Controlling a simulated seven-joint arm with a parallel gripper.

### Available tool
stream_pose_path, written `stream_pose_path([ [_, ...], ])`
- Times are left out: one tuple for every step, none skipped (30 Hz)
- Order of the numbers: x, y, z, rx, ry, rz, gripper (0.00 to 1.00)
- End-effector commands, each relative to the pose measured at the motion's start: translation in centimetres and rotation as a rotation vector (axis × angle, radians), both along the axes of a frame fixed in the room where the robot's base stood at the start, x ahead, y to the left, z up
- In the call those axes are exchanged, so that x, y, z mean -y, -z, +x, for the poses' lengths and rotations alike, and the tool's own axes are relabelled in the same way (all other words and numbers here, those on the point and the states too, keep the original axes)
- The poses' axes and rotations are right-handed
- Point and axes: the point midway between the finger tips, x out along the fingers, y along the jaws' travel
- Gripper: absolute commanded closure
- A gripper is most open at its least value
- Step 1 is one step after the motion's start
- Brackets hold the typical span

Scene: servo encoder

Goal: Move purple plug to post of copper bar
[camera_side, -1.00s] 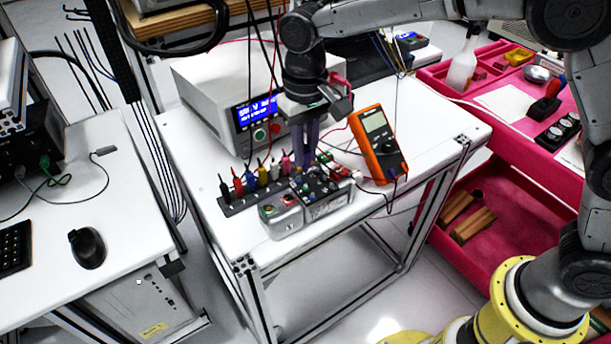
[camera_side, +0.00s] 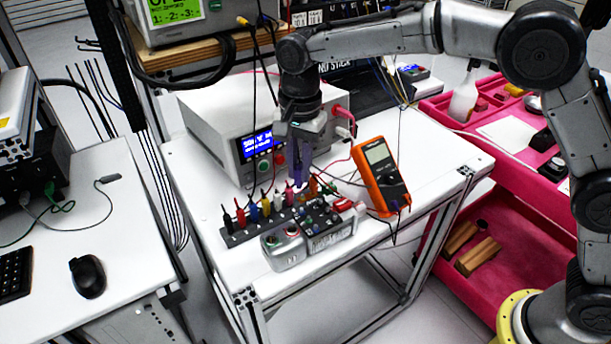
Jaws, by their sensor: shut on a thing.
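My gripper (camera_side: 301,181) points straight down over the back right end of the black plug rack, with its fingers close together. It is shut on the purple plug (camera_side: 301,188), a small purple piece low between the fingertips and largely hidden by them. I cannot tell whether its lower end touches anything. The black rack (camera_side: 236,237) holds a row of upright plugs in several colours. In front of it is a grey box with terminals (camera_side: 285,253), beside a dark block with posts and knobs (camera_side: 330,239). I cannot make out the copper bar with certainty.
An orange multimeter (camera_side: 380,177) stands tilted close to the right of my gripper, with leads hanging off it. A white instrument with a blue display (camera_side: 215,115) stands behind. Cables hang close to my wrist. The white table (camera_side: 440,150) is clear at the right.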

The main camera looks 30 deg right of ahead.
Motion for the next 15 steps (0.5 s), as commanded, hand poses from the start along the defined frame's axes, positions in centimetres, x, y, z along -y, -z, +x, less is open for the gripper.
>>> stream_pose_path([
  [0.4, 0.3, 0.9, -0.002, 0.101, 0.002, 1.00],
  [0.5, 0.3, 1.3, 0.000, 0.159, 0.003, 1.00],
  [0.9, 0.6, 2.0, -0.002, 0.238, 0.004, 1.00],
  [1.1, 0.7, 2.5, -0.002, 0.294, 0.006, 1.00],
  [1.4, 1.0, 3.0, -0.002, 0.349, 0.007, 1.00],
  [1.7, 1.2, 3.6, -0.003, 0.416, 0.009, 1.00],
  [2.1, 1.6, 4.2, -0.004, 0.467, 0.008, 1.00],
  [2.5, 1.8, 4.7, -0.006, 0.510, 0.008, 1.00],
  [3.0, 2.3, 5.4, -0.008, 0.553, 0.008, 1.00],
  [3.4, 2.6, 5.8, -0.010, 0.565, 0.006, 1.00],
  [3.8, 2.9, 6.1, -0.012, 0.573, 0.005, 1.00],
  [4.1, 3.3, 6.4, -0.015, 0.579, 0.003, 1.00],
  [4.3, 3.5, 6.5, -0.018, 0.583, 0.001, 1.00],
  [4.5, 3.7, 6.6, -0.020, 0.586, 0.000, 1.00],
  [4.7, 3.8, 6.6, -0.023, 0.589, -0.002, 1.00],
])
